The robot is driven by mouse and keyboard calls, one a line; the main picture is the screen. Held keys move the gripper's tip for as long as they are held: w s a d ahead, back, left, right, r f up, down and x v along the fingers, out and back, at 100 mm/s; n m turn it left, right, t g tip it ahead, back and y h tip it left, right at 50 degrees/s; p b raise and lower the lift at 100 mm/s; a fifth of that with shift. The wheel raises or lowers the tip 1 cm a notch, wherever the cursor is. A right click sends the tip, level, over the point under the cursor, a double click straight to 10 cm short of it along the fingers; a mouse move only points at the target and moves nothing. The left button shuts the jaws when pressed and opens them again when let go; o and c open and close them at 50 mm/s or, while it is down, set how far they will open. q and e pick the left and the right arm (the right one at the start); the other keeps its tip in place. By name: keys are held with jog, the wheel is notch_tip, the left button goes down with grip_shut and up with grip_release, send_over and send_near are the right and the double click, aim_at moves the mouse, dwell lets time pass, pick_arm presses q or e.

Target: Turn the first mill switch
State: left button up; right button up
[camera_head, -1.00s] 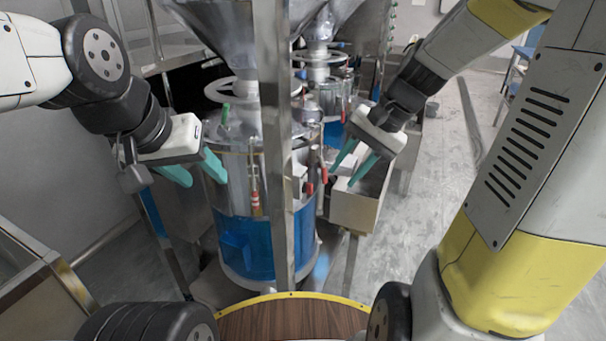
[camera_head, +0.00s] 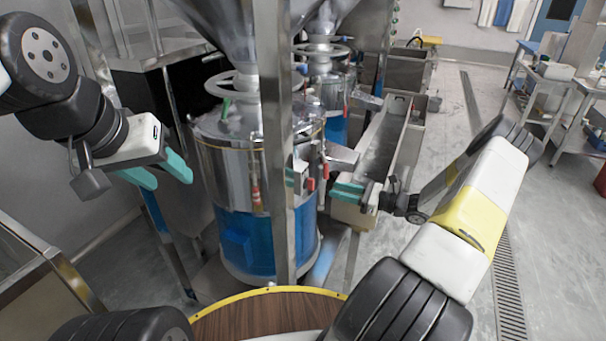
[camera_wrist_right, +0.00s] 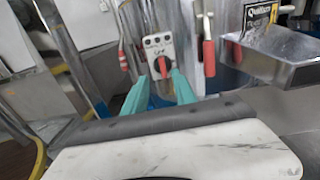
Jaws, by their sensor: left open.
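The first mill (camera_head: 230,160) is the near steel drum with a blue lower part in the head view. Its switch is a small grey box with a red knob (camera_head: 311,184). In the right wrist view, the switch box (camera_wrist_right: 157,45) faces me and its red knob (camera_wrist_right: 162,65) appears between the two teal fingertips. My right gripper (camera_head: 334,190) is open, pointing left at the switch from the right; it also shows in the right wrist view (camera_wrist_right: 160,80). Contact with the knob cannot be told. My left gripper (camera_head: 169,181) is open and empty, left of the mill.
A steel post (camera_head: 272,130) stands in front of the mill. Red-handled levers (camera_wrist_right: 209,58) flank the switch, and a steel tray (camera_wrist_right: 275,55) is at its right. A second mill (camera_head: 328,90) stands behind. The floor at right is open.

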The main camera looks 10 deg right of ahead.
aim_at(310, 184)
jog(key=x, duration=0.7)
jog(key=shift+w+a+f, duration=0.15)
jog(key=shift+w+f, duration=0.05)
jog(key=shift+w, duration=0.15)
grip_shut()
